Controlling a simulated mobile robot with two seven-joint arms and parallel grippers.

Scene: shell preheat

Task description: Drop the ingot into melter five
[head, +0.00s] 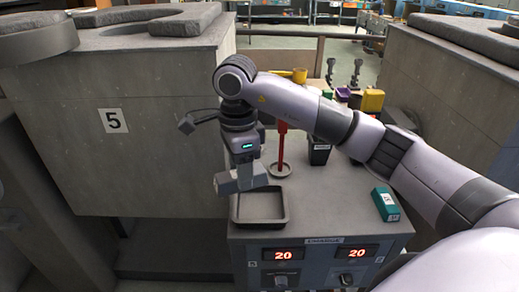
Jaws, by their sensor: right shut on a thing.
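Melter five (160,160) is the big grey block on the left with a "5" label on its front. A dark ring-shaped rim (160,31) lies on its top. My right gripper (240,182) points down above a shallow dark tray (262,221) on the control bench. It is shut on what looks like the grey ingot, which is mostly hidden by the fingers and hard to tell from them. The gripper is to the right of melter five and below its top edge. My left gripper is not in view.
The control bench (350,222) has two red "20" displays and knobs. A red upright tool (282,148), a dark bin (319,152) and a teal box (385,204) stand on it. Another grey block (450,85) is at the right. A round grey slab (38,40) is at the upper left.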

